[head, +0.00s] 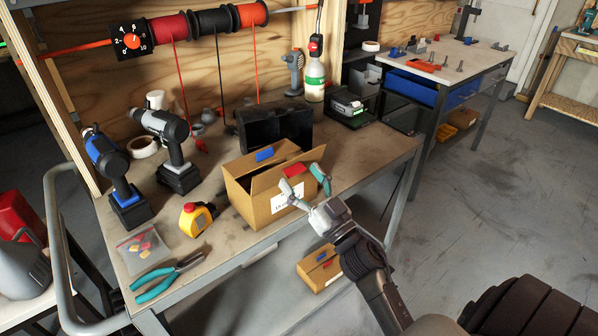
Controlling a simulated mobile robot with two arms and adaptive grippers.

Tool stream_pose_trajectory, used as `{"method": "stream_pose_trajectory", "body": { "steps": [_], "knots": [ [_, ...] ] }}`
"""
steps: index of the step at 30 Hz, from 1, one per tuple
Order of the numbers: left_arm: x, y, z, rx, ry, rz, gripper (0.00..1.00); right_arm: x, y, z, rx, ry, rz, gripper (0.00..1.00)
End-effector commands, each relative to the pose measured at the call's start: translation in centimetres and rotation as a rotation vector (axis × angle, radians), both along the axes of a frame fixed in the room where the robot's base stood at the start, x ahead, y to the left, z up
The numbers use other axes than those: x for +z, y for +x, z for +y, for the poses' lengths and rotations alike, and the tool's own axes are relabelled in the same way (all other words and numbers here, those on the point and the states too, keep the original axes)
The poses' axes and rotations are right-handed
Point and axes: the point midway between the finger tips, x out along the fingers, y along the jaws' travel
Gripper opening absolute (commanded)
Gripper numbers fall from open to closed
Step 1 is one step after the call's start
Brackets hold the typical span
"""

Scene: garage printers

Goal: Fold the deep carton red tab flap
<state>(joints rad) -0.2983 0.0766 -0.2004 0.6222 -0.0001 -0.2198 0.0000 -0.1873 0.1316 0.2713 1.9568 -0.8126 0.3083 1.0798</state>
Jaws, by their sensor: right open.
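The deep carton (245,200) stands open on the workbench near its front edge, with a white label on its front. A blue tab (264,154) shows on the flap at its back. The gripper partly hides the carton's front right. My left gripper is out of view.
A smaller carton (320,270) sits lower down. Bench space right of the carton is clear.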

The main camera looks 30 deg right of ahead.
Motion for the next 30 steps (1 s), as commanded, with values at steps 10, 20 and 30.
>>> {"method": "stream_pose_trajectory", "body": {
  "steps": [10, 20, 30],
  "knots": [
    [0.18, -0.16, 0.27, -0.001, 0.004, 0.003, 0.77, 0.40, 1.02, 0.11, 0.001, 0.000, 0.000, 0.77],
    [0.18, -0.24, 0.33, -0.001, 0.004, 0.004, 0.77, 0.38, 0.99, 0.09, 0.001, 0.000, 0.000, 0.37],
    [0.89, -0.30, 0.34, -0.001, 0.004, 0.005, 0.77, 0.66, 1.01, 0.10, 0.001, -0.002, 0.011, 0.17]
  ]
}}
